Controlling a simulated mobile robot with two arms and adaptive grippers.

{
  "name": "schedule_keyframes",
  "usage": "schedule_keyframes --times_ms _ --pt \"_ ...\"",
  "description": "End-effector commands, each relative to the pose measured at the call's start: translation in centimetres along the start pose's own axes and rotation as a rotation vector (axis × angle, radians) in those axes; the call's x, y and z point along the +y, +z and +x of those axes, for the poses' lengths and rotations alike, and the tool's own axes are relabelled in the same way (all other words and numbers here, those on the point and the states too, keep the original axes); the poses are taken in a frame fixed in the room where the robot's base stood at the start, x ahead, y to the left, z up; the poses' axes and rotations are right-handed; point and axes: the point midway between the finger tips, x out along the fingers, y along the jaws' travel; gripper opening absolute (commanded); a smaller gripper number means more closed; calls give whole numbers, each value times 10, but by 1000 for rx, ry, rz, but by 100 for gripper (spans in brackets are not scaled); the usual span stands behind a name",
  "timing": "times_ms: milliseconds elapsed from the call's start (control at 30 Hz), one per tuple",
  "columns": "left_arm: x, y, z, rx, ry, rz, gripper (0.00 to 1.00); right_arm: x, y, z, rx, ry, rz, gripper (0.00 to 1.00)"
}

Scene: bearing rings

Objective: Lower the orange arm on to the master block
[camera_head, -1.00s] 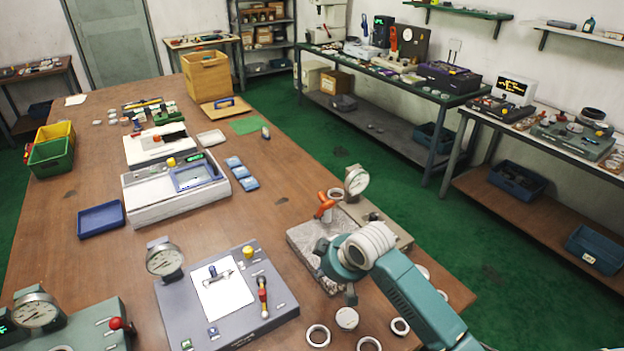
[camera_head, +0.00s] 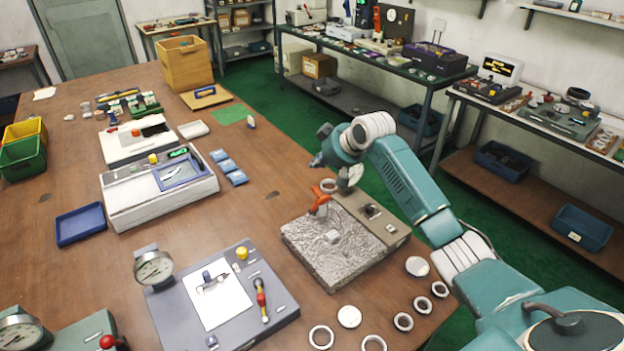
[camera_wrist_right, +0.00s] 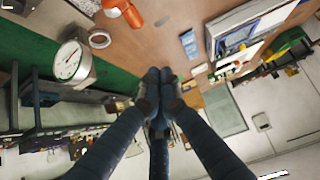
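The orange arm (camera_head: 320,200) stands up, tilted, at the back left of the speckled granite plate (camera_head: 330,262). It also shows at the top of the right wrist view (camera_wrist_right: 126,12). A small pale block (camera_head: 332,237), seemingly the master block, sits on the plate, apart from the orange arm. My right gripper (camera_head: 319,147) is behind and above the orange arm, clear of it. In the right wrist view its fingertips (camera_wrist_right: 160,76) are together with nothing seen between them. My left gripper is not in view.
A dial gauge (camera_wrist_right: 70,62) stands just behind the orange arm, close to a ring (camera_head: 328,186). Several rings and discs (camera_head: 349,316) lie at the front right. A grey fixture (camera_head: 225,295) with a clipboard is left of the plate. Open table lies between it and the scale (camera_head: 160,195).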

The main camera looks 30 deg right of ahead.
Motion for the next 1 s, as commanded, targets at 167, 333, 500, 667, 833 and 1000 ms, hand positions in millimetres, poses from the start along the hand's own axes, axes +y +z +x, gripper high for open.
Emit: schedule_keyframes --times_ms 167,333,500,667,833,1000 --pt "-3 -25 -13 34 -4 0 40 -1 -2 28 -3 -2 3 0" --pt "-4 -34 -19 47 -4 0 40 -2 -1 56 -3 -2 2 0" --pt "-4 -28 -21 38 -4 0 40 -1 -1 77 -1 -1 2 0" --pt "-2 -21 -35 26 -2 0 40 0 7 81 -5 2 -2 0" --pt "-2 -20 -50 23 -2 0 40 0 25 75 -4 1 -1 0" --pt "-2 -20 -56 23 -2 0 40 0 36 73 -1 0 -1 0"
